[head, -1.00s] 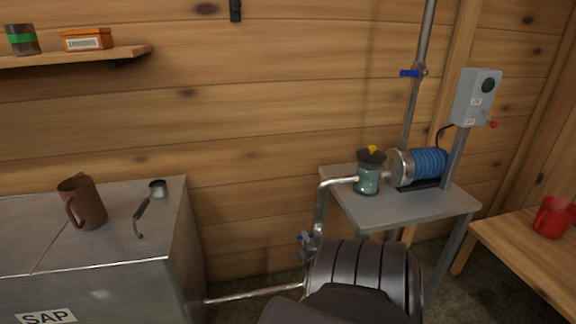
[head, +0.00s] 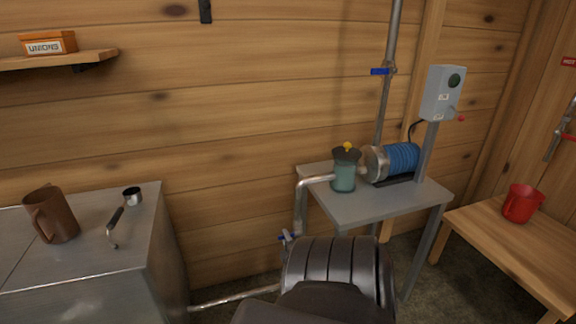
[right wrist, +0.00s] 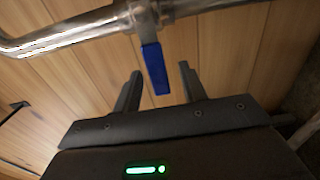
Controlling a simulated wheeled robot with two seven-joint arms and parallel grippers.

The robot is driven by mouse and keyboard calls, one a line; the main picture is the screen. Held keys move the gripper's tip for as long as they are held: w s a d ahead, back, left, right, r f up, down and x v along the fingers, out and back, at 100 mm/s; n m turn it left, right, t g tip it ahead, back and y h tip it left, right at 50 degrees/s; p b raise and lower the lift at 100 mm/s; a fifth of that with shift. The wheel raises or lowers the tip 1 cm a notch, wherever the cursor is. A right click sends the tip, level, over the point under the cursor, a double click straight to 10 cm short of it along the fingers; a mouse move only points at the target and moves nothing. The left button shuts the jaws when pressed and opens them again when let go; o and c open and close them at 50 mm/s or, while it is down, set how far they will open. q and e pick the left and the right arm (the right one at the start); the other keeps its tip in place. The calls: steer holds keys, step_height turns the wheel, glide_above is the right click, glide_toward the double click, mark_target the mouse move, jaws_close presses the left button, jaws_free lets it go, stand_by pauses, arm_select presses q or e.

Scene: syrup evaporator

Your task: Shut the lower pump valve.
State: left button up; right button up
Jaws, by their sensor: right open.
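The lower pump valve (head: 287,237) has a blue handle on the pipe left of the pump table, partly hidden by my right arm in the head view. In the right wrist view, its blue lever (right wrist: 155,68) hangs from a metal valve body on a shiny pipe (right wrist: 70,32). My right gripper (right wrist: 160,71) is open, with one dark finger on each side of the lever's free end. No finger visibly touches the lever, and the exact depth between them is unclear. My left gripper is not in view.
The pump (head: 400,160) and a teal strainer (head: 344,175) stand on the grey table (head: 385,206). Another blue-handled valve (head: 381,71) is on the upright pipe. A steel tank (head: 100,265) with a brown jug (head: 52,215) is left; a wooden bench (head: 510,245) is right.

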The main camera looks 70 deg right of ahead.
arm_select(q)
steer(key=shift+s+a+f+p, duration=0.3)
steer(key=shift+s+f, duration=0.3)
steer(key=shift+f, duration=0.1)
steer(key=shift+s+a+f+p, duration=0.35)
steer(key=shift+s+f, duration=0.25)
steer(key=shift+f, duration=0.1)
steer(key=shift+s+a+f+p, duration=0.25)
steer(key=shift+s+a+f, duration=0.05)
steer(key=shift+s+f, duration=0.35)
arm_select(e)
steer(key=v, duration=1.1)
steer(key=shift+d, duration=0.15)
